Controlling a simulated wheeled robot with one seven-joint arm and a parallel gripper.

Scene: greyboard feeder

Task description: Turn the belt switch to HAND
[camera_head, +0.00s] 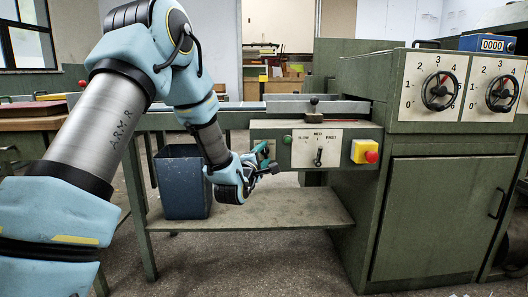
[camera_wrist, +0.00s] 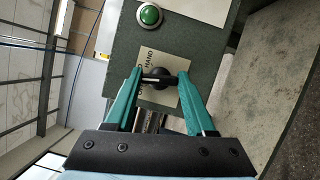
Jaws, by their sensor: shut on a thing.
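The belt switch is a black knob (camera_wrist: 158,78) on a pale label plate (camera_wrist: 171,96) in the wrist view. The word HAND reads sideways on the plate above the knob; the other lettering is partly hidden. My gripper (camera_wrist: 160,76) has its two green fingers closed on the knob, one on each side. A light line shows across the knob, but I cannot tell exactly which mark it points at. In the head view my gripper (camera_head: 265,162) is at the left part of the green control panel (camera_head: 258,125) and hides most of the switch.
A green button (camera_wrist: 149,15) sits beside the switch plate. A blue bin (camera_head: 182,185) stands below left.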

